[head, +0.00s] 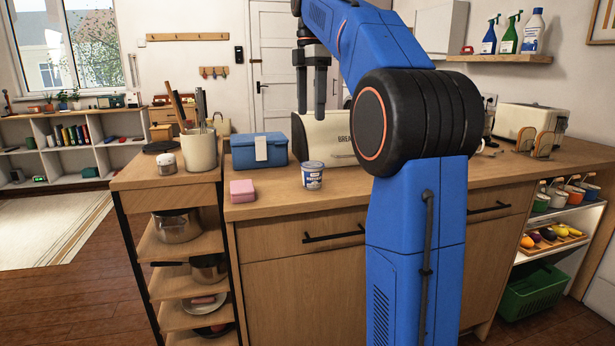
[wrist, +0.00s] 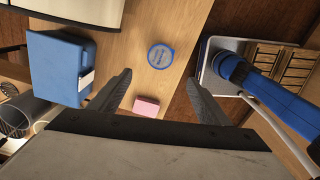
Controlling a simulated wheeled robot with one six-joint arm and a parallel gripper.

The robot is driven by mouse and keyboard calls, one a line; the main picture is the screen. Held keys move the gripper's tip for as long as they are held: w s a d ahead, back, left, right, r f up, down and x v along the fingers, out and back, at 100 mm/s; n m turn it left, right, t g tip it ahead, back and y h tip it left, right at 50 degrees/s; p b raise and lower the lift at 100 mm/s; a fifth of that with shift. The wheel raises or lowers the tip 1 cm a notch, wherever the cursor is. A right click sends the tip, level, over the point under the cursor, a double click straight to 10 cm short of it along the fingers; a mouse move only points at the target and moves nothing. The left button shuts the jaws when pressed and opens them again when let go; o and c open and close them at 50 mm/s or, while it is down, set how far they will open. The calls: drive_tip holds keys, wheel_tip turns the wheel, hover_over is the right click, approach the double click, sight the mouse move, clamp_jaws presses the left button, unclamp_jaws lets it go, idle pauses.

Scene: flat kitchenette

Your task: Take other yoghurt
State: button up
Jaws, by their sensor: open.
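A small yoghurt cup (head: 312,175) with a white and blue label stands upright on the wooden counter. In the wrist view I see its round blue lid (wrist: 160,56) from above, beyond my fingertips. My gripper (head: 312,107) hangs over the counter, above and apart from the cup, fingers pointing down. Its two dark fingers (wrist: 160,84) are spread with nothing between them. No second yoghurt cup shows in either view.
A pink sponge-like block (head: 242,190) lies left of the cup. A blue box (head: 259,150) and a cream bread bin (head: 330,138) stand behind. A utensil crock (head: 201,150) is further left. My arm hides part of the counter to the right.

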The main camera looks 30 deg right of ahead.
sight(311, 165)
wheel_tip(311, 165, down, 17)
drive_tip(key=shift+d+r, duration=0.1)
idle(0.7)
drive_tip(key=shift+c, duration=0.4)
drive_tip(key=c, duration=1.1)
